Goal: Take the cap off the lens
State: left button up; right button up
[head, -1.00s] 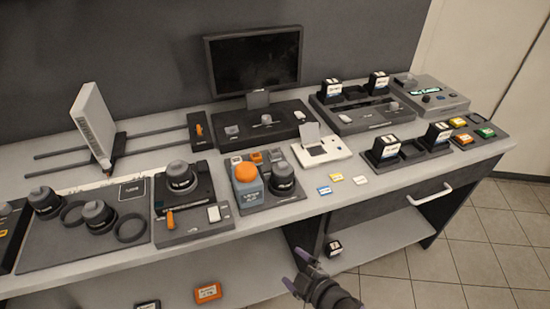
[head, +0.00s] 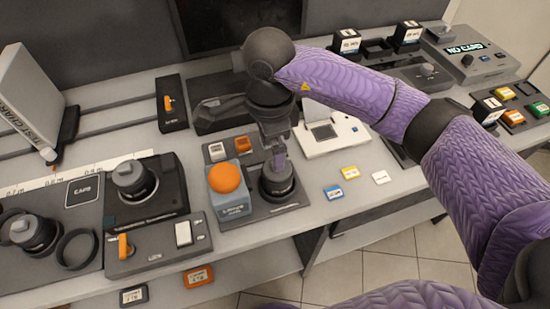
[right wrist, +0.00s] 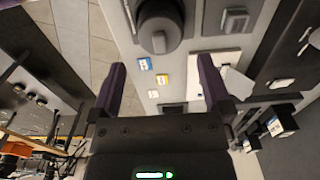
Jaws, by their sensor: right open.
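A black lens (head: 278,186) stands upright in the dark tray beside the blue-grey holder with the orange ball. Its top is partly hidden by my right gripper (head: 279,160), which points down just over it in the head view. In the right wrist view the two purple fingers of this gripper (right wrist: 162,64) are spread wide with nothing between them. A round black lens top (right wrist: 160,24) shows beyond the fingertips there. I cannot make out a separate cap on it. My left gripper is not in view.
The orange ball (head: 225,177) sits close left of the lens. Small blue, yellow and white cards (head: 349,172) lie to the right. A white device (head: 328,130) stands behind. A shelf below holds an orange case (head: 198,277).

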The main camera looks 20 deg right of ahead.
jog(key=f, duration=0.6)
jog(key=shift+d+f+b, duration=0.1)
jog(key=shift+d+b, duration=0.1)
jog(key=shift+b, duration=0.1)
jog(key=shift+c, duration=0.3)
jog(key=c, duration=1)
notch_tip(320, 180, up, 10)
jog(key=shift+f+p, duration=0.25)
jog(key=shift+p, duration=0.45)
jog(key=shift+c, duration=0.2)
jog(key=shift+r, duration=0.3)
